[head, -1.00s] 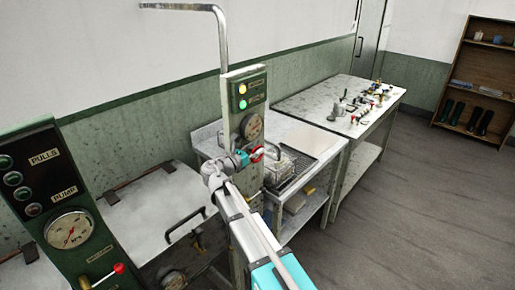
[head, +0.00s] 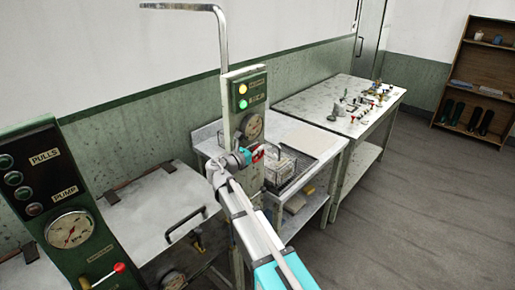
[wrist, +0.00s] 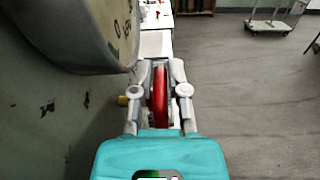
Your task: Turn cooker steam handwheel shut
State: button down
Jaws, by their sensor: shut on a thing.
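The red steam handwheel (wrist: 159,95) stands between the two fingers of my gripper (wrist: 160,92) in the wrist view, seen nearly edge-on. My gripper is shut on its rim. In the head view, the red handwheel (head: 258,152) shows at the tip of my gripper (head: 247,155), on the front of the narrow green-and-white cooker column (head: 230,100). Most of the wheel is hidden behind the gripper there. A gauge (head: 252,126) sits just above the wheel, with a yellow and a green lamp higher up.
The gauge housing (wrist: 80,30) looms close at upper left in the wrist view. A wire basket (head: 285,170) stands on the bench behind the column. A green panel (head: 60,200) with a red-knobbed lever is at left. The floor (head: 420,210) at right is clear.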

jog(key=shift+r+p, duration=0.15)
jog(key=shift+p, duration=0.25)
jog(key=shift+w+d+r+g+y+p, duration=0.1)
jog(key=shift+g+y+p, duration=0.25)
jog(key=shift+p, duration=0.3)
jog(key=shift+w+d+g+y+p, duration=0.15)
jog(key=shift+g+y+p, duration=0.2)
jog(key=shift+g+p, duration=0.5)
jog(key=shift+f+p, duration=0.25)
jog(key=shift+p, duration=0.3)
jog(key=c, duration=0.6)
grip_release()
jog(key=shift+c, duration=0.2)
jog(key=shift+f+t+b, duration=0.2)
jog(key=shift+t+b, duration=0.1)
jog(key=shift+b, duration=0.55)
